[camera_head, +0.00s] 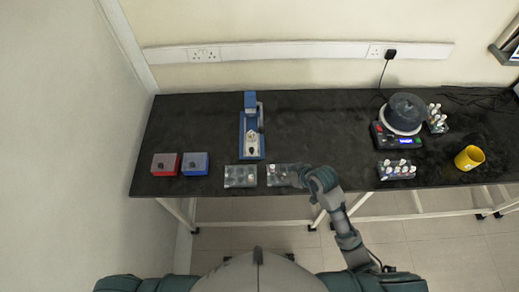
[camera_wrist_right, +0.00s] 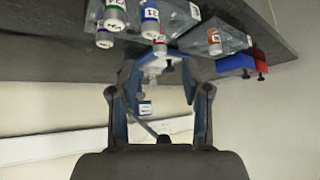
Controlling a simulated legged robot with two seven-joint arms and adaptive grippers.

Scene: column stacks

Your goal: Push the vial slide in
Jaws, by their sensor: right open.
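A blue upright device (camera_head: 251,125) stands on the black bench left of centre. A whitish part (camera_head: 252,137) with a dark spot sits low on its front; I take it for the vial slide, but it is too small to be sure. In the right wrist view the device's pale part (camera_wrist_right: 156,64) shows beyond and between my fingers. My right gripper (camera_head: 300,172) is at the bench's front edge, beside the right clear tray, to the right of and nearer than the device. In the wrist view its fingers (camera_wrist_right: 161,78) are apart with nothing held. My left gripper is not in view.
Two clear trays (camera_head: 240,183) with vials lie in front of the device. A red box (camera_head: 165,164) and a blue box (camera_head: 196,163) stand left. A round dark-lidded machine (camera_head: 404,114), vial racks (camera_head: 396,170) and a yellow mug (camera_head: 469,158) stand right. The bench middle is clear.

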